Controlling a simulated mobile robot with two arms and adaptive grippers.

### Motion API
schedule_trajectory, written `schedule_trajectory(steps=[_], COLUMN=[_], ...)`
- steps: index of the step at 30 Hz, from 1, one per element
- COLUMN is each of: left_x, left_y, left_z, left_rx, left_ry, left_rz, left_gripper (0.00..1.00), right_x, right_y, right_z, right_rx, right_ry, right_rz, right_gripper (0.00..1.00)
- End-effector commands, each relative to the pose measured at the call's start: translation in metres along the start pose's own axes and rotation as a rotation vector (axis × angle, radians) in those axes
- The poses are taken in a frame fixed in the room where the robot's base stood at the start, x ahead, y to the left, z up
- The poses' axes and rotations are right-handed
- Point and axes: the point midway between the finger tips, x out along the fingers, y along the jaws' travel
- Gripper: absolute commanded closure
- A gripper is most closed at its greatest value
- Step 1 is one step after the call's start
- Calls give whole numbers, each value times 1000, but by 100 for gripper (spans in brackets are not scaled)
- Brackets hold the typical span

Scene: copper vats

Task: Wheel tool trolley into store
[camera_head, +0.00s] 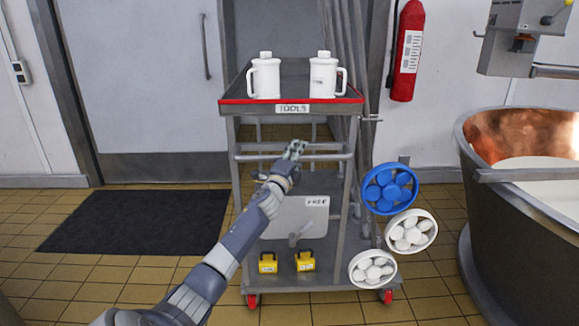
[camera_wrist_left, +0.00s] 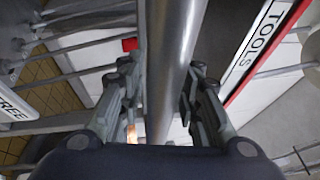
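The grey tool trolley (camera_head: 279,107), with a red-edged top shelf and a "TOOLS" label, stands upright in front of me. A horizontal grey handle bar (camera_head: 328,156) crosses its front below the top shelf. My left gripper (camera_head: 295,150) is at this bar, near its middle. In the left wrist view the bar (camera_wrist_left: 172,45) runs between the two fingers of the left gripper (camera_wrist_left: 163,85). The fingers look open, with a gap on each side of the bar. The store appears to be the opening (camera_head: 277,28) behind the trolley. My right gripper is out of view.
Two white jugs (camera_head: 264,78) (camera_head: 323,77) stand on the trolley top; yellow padlock-like items (camera_head: 267,264) sit low down. Blue and white round fittings (camera_head: 390,189) are at its right side. A copper vat (camera_head: 530,215) stands right. A dark mat (camera_head: 137,222) lies left.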

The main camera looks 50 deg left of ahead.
Motion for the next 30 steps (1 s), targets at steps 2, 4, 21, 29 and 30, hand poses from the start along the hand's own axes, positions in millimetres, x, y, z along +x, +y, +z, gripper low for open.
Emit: schedule_trajectory(steps=[2, 4, 21, 29, 30], left_x=[-12, -23, -104, -109, -109], left_y=[1, 2, 1, 1, 1], left_z=[0, 0, 0, 0, 0], left_rx=[2, 2, 0, 1, 0], left_ry=[1, 2, 0, -1, -1], left_rz=[2, 3, 3, 2, 1], left_gripper=[68, 68, 68, 68, 68], right_x=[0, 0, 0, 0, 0], right_y=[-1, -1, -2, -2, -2], right_z=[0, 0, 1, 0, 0], right_rx=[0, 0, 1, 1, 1], right_ry=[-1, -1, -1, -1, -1], right_rz=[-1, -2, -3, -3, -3], right_gripper=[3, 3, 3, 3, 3])
